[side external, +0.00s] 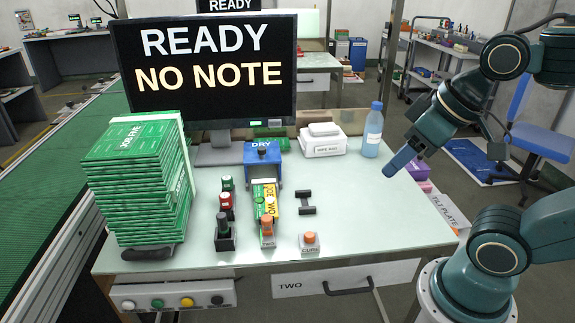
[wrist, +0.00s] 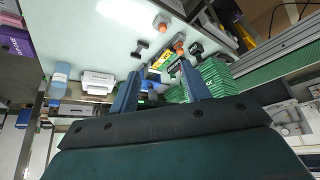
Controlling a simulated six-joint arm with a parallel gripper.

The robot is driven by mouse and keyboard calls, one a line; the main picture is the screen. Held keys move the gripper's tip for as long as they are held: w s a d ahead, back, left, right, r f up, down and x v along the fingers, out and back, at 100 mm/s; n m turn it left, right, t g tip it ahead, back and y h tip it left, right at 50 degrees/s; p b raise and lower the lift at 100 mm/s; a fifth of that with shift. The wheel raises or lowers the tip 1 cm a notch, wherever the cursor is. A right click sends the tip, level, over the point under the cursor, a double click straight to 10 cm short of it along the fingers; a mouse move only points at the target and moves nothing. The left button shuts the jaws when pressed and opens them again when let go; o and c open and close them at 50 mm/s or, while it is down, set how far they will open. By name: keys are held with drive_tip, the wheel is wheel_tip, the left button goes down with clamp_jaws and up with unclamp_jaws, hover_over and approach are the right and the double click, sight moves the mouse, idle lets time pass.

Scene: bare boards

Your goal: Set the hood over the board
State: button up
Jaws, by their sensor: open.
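A green board (side external: 258,192) with a yellow "JOB TWO" label lies near the middle of the bench, its far end at a blue box marked "DRY" (side external: 262,152). The box looks like the hood, but I cannot be sure. An orange-topped piece (side external: 267,228) stands at the board's near end. In the wrist view the board (wrist: 166,60) shows small, beyond my fingers. My gripper (side external: 390,172) is open and empty, raised above the bench's right side, well apart from the board and the box. Its two blue fingers (wrist: 160,88) stand wide apart in the wrist view.
A tall stack of green boards (side external: 140,185) stands left. Red, green and dark-topped pieces (side external: 225,210) stand beside the board. A black bracket (side external: 306,202) and an orange "CURE" knob (side external: 309,240) lie right.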

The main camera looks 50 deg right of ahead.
drive_tip(key=shift+r, duration=0.1)
idle(0.3)
drive_tip(key=w+d+r+m+g, duration=0.1)
drive_tip(key=w+r, duration=0.3)
drive_tip(key=w, duration=0.2)
drive_tip(key=w+r+m, duration=0.1)
drive_tip(key=w+r, duration=0.3)
drive_tip(key=w, duration=0.2)
drive_tip(key=m+g, duration=0.5)
drive_tip(key=m, duration=0.2)
hover_over(262, 148)
wheel_tip(262, 148, down, 12)
drive_tip(key=shift+f, duration=0.2)
drive_tip(key=shift+f, duration=0.15)
drive_tip(key=shift+f, duration=6.75)
